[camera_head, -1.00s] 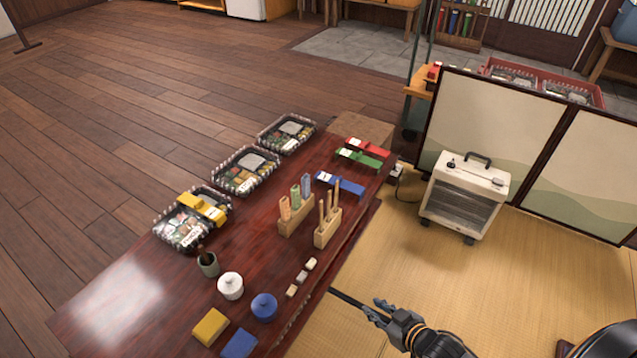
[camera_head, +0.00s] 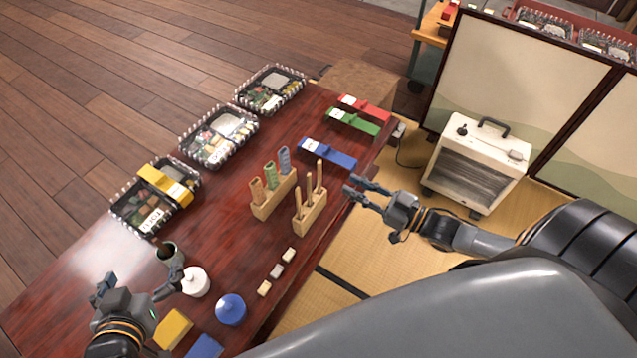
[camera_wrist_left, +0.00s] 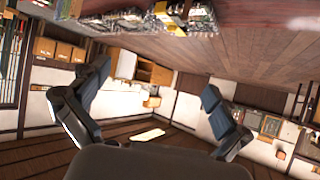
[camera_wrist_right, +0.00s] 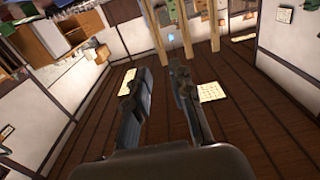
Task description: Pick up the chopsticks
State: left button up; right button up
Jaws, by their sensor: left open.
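Thin light-wood sticks (camera_head: 308,190), which look like the chopsticks, stand upright in a wooden block (camera_head: 307,222) on the table. Similar pale sticks (camera_wrist_right: 153,34) show at the top of the right wrist view. A dark green cup (camera_head: 167,256) stands at the left, its dark inside unclear. My right gripper (camera_head: 358,190) is open and empty, just right of the stick block and off the table's edge. Its fingers also show apart in the right wrist view (camera_wrist_right: 160,88). My left gripper (camera_head: 138,282) is open and empty, with one fingertip close to the cup and the white pot (camera_head: 194,281).
A second block (camera_head: 272,203) holds orange, green and blue rolls. Blue (camera_head: 328,153), green (camera_head: 352,121) and red (camera_head: 365,107) bars lie behind. A blue pot (camera_head: 231,309) and small blocks (camera_head: 276,271) sit in front. A heater (camera_head: 478,163) stands right.

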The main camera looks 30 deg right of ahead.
aim_at(320, 171)
jog(key=b+x, duration=0.1)
jog(key=x, duration=0.2)
jog(key=b+x, duration=0.1)
jog(key=x, duration=0.2)
jog(key=b+x, duration=0.1)
jog(key=x, duration=0.3)
jog(key=shift+a+f, duration=0.1)
jog(key=shift+f, duration=0.15)
pick_arm(q)
jog(key=w+d+r+t+h, duration=0.1)
jog(key=w+r+t, duration=0.1)
jog(key=r+t, duration=0.2)
jog(key=w+d+r+t+h, duration=0.1)
jog(key=r+t, duration=0.3)
jog(key=r, duration=0.5)
jog(key=shift+w+d+h, duration=0.4)
jog(key=shift+d, duration=0.1)
pick_arm(e)
jog(key=shift+w+a, duration=0.1)
grip_shut()
